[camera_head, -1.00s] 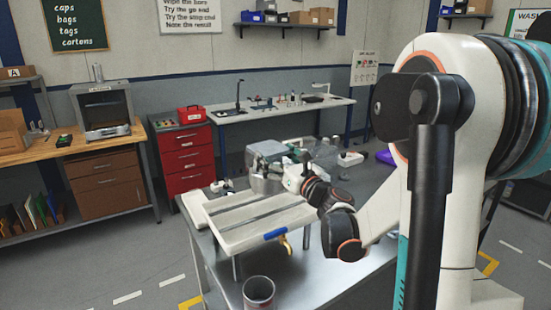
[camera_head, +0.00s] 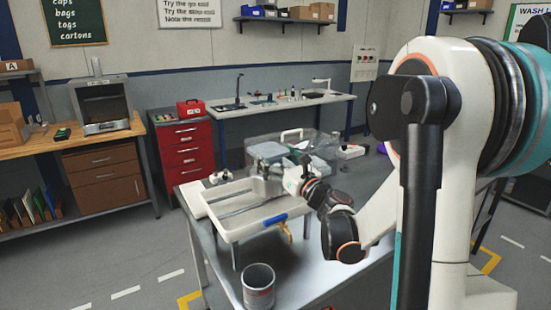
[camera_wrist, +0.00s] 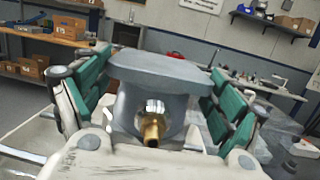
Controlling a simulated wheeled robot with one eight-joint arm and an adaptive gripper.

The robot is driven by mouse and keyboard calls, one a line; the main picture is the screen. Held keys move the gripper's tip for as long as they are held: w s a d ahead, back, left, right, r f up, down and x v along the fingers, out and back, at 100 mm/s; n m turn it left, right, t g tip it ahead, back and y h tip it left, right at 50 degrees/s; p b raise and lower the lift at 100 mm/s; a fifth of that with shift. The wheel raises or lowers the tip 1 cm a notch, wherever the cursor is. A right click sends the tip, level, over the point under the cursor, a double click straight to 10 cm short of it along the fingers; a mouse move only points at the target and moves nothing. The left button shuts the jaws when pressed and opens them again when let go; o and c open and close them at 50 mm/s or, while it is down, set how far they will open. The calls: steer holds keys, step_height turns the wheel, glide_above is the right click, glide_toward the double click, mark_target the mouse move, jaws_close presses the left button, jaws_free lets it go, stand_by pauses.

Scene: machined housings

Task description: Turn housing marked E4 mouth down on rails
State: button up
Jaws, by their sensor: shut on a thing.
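A grey metal housing (camera_wrist: 160,75) with a wide flat flange uppermost is held between the green-padded fingers of my gripper (camera_wrist: 155,95) in the wrist view. A shiny round fitting with a brass nozzle (camera_wrist: 151,128) shows in front of its body. No E4 mark is readable, and its mouth cannot be made out. In the head view my gripper (camera_head: 283,180) is over the back right of a pale tray (camera_head: 275,225) with rails (camera_head: 238,208). The housing is small and partly hidden there; I cannot tell whether it touches the rails.
A brass tap with a blue handle (camera_head: 275,220) is at the tray's front. A grey can (camera_head: 258,285) stands on the metal table in front. A clear box (camera_head: 318,145) and small items lie behind my gripper. Bare table top (camera_head: 310,265) shows front right.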

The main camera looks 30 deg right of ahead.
steer(key=shift+f+b, duration=0.45)
steer(key=shift+f, duration=0.1)
stand_by(0.5)
steer(key=o, duration=1.9)
steer(key=shift+o, duration=0.2)
steer(key=shift+s, duration=0.1)
steer(key=v, duration=1.2)
